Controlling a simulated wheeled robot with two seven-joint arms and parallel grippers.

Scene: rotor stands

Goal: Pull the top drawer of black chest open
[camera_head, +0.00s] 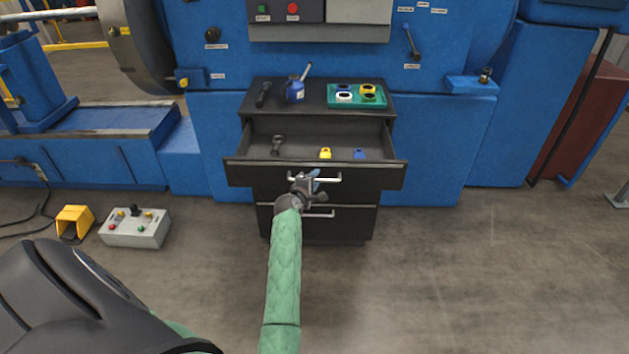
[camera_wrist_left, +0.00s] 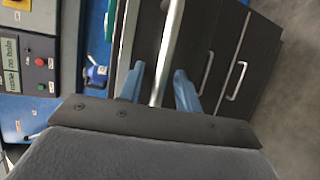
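The black chest (camera_head: 245,105) stands against the blue machine. Its top drawer (camera_head: 375,175) is pulled out, with its inside showing. A black tool (camera_head: 277,146), a yellow item (camera_head: 325,153) and a blue item (camera_head: 359,154) lie in it. My left gripper (camera_head: 313,183) is at the drawer's front, by the left part of its silver handle (camera_head: 330,180). In the left wrist view, the handle bar (camera_wrist_left: 168,50) runs between the blue fingers of my left gripper (camera_wrist_left: 160,88). The fingers stand apart, with gaps beside the bar. My right gripper is not in view.
A lower drawer with a silver handle (camera_head: 322,214) is shut. A control box (camera_head: 135,229) and yellow pedal (camera_head: 74,220) sit on the floor left.

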